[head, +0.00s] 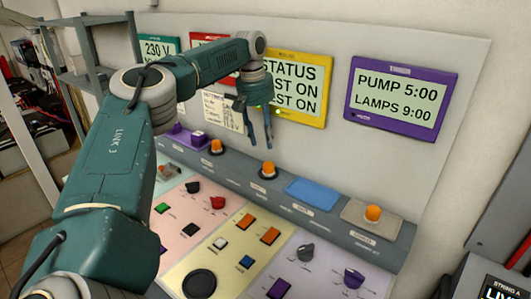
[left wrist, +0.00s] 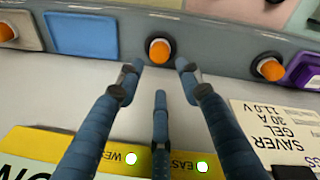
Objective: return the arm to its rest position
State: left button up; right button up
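My left arm comes in from the left and reaches over the control desk. Its left gripper (head: 260,138) hangs in front of the wall panel, below the yellow status display (head: 300,82). In the left wrist view the blue fingers of the gripper (left wrist: 157,78) are spread apart with nothing between them, so it is open and empty. An orange button (left wrist: 159,50) with a dark ring shows just beyond the fingertips; in the head view this button (head: 268,169) is below the gripper. I see no contact. My right gripper is not in view.
The sloping control desk (head: 230,205) carries several buttons and knobs. A blue pad (head: 312,193) and another orange button (head: 373,213) are to the right. A purple-framed display (head: 402,98) hangs right of the gripper. A metal shelf (head: 95,50) stands at left behind my arm.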

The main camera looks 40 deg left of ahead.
pick_arm(q)
jog(key=shift+s+r, duration=0.15)
jog(key=shift+r, duration=0.9)
jog(key=shift+f, duration=0.1)
